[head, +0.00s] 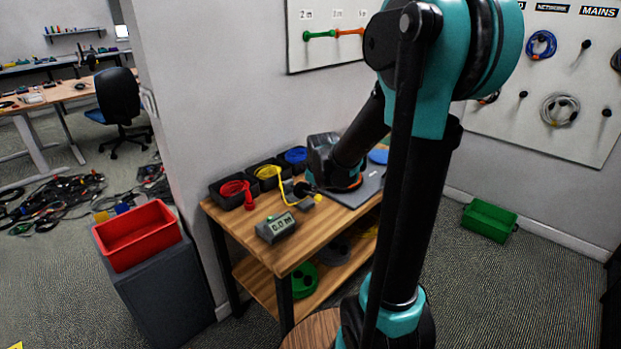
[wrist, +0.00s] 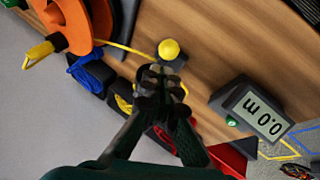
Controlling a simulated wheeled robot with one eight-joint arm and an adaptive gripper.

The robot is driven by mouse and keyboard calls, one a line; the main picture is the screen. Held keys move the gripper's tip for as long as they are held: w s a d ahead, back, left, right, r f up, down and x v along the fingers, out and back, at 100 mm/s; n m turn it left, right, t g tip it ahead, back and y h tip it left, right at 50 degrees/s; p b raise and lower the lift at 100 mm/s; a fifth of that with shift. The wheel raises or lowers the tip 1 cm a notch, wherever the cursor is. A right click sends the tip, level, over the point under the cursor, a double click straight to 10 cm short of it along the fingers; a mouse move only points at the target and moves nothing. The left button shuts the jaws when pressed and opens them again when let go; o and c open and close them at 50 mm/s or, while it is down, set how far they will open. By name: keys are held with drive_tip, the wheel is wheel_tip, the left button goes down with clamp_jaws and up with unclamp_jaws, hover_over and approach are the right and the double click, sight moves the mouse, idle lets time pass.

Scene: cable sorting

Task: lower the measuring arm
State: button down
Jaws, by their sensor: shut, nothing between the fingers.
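The measuring device's display (head: 277,227) reads 0.0 m on the wooden table; it also shows in the wrist view (wrist: 262,115). Beside it is a small dark grey block (wrist: 172,62) with a round yellow knob (wrist: 168,49), apparently the measuring arm; the knob also shows in the head view (head: 318,198). How far the arm is raised is unclear. My gripper (wrist: 165,82) is shut and empty, its fingertips right next to the knob and block. I cannot tell whether they touch. A thin yellow cable (wrist: 125,47) runs from the orange reel (wrist: 78,28) toward the block.
Black bins with red (head: 232,188), yellow (head: 267,171) and blue (head: 295,154) cables line the table's wall side. A grey plate (head: 352,196) lies at the back right. A red bin (head: 137,234) stands left of the table. A green crate (head: 489,220) is on the floor.

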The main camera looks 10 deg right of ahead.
sight(316, 198)
drive_tip(key=shift+s+d+f+t+y, duration=0.15)
drive_tip(key=shift+f+t, duration=0.1)
drive_tip(key=shift+f, duration=0.2)
drive_tip(key=shift+s+d+f+t+y, duration=0.15)
drive_tip(key=shift+f+t, duration=0.1)
drive_tip(key=shift+f, duration=0.15)
drive_tip(key=shift+s+f, duration=0.2)
drive_tip(key=shift+f, duration=0.7)
drive_tip(key=shift+r, duration=0.1)
